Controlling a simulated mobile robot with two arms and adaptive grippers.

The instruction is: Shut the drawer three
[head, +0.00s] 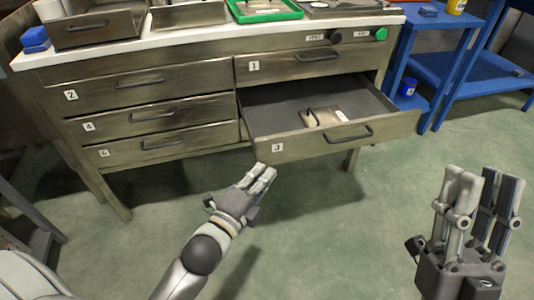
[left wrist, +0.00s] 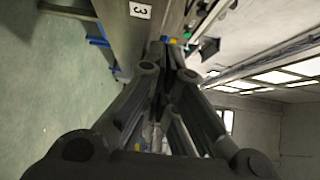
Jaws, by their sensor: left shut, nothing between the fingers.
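Drawer three (head: 330,143) is pulled well out of the right side of the metal cabinet, with its label 3 at the left of its front. Its bar handle (head: 348,134) is on the front face. A flat tan item with small things on it (head: 324,116) lies inside. My left gripper (head: 264,173) is shut and empty, just in front of and below the drawer's left front corner. In the left wrist view the drawer front (left wrist: 122,22) with its 3 label shows beyond the fingers; I cannot tell whether they touch. My right gripper (head: 482,190) is open, away at lower right.
Drawers one (head: 300,66), two (head: 140,84), four (head: 150,115) and the one below it (head: 165,144) are closed. The white worktop (head: 225,33) holds trays. A blue shelf unit (head: 440,70) stands at right. The green floor in front is clear.

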